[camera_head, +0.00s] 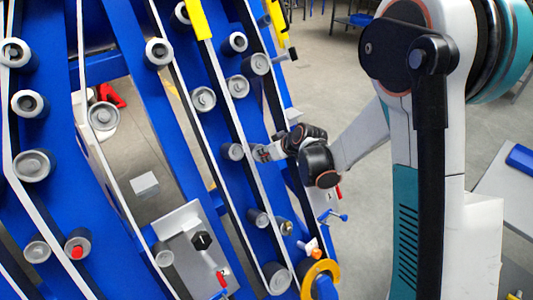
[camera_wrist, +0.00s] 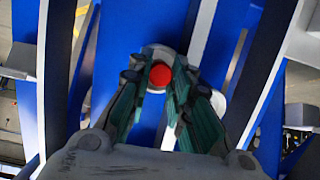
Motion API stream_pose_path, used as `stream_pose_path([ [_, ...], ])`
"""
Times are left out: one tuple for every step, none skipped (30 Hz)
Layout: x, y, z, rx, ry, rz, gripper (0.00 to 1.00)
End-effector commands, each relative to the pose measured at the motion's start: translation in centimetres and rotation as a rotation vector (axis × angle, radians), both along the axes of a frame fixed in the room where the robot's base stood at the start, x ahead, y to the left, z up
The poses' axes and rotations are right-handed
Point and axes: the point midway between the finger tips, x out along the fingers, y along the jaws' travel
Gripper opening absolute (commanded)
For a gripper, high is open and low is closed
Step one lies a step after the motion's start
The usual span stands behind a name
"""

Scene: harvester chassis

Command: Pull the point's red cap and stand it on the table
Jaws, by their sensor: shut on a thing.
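The red cap (camera_wrist: 161,75) shows in the wrist view as a round red disc between my fingertips, in front of a grey round fitting on the blue chassis. My gripper (camera_wrist: 160,80) is shut on it, one dark green finger on each side. I cannot tell whether the cap is still seated on its fitting. In the head view my gripper (camera_head: 260,153) is at the blue chassis, beside a grey roller (camera_head: 232,152), and the cap there is hidden. A grey table (camera_head: 488,196) is partly in view at the right edge.
The blue chassis (camera_head: 122,75) with belts and several grey rollers fills the left. Another red-centred roller (camera_head: 77,250) is at lower left. A blue object (camera_head: 520,158) lies on the table. Open floor separates chassis and table.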

Motion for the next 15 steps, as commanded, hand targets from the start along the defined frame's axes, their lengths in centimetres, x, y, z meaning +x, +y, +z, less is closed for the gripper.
stream_pose_path([
  [-0.2,-0.1,0.2,0.0,0.0,0.0,0.0],
  [-0.3,-0.2,0.2,0.0,0.0,0.0,0.0],
  [-0.4,-0.3,0.3,0.001,0.0,-0.001,0.0],
  [-0.5,-0.3,0.4,0.001,0.0,-0.001,0.0],
  [-0.6,-0.4,0.5,0.001,0.0,-0.001,0.0],
  [-0.7,-0.5,0.5,0.001,0.0,-0.001,0.0],
  [-0.8,-0.6,0.6,0.001,0.0,-0.001,0.0],
  [-0.9,-0.6,0.7,0.001,0.0,-0.001,0.0],
  [-1.1,-0.7,0.8,0.001,0.0,-0.001,0.0],
  [-1.1,-0.8,0.8,0.001,0.0,-0.001,0.0],
  [-1.3,-0.9,0.9,0.001,0.0,-0.001,0.0],
  [-1.4,-1.0,1.0,0.001,0.0,-0.001,0.0],
  [-1.5,-1.0,1.1,0.0,0.0,-0.001,0.0],
  [-1.6,-1.1,1.1,-0.001,0.001,-0.001,0.0],
  [-1.7,-1.2,1.2,-0.001,0.001,-0.001,0.0],
])
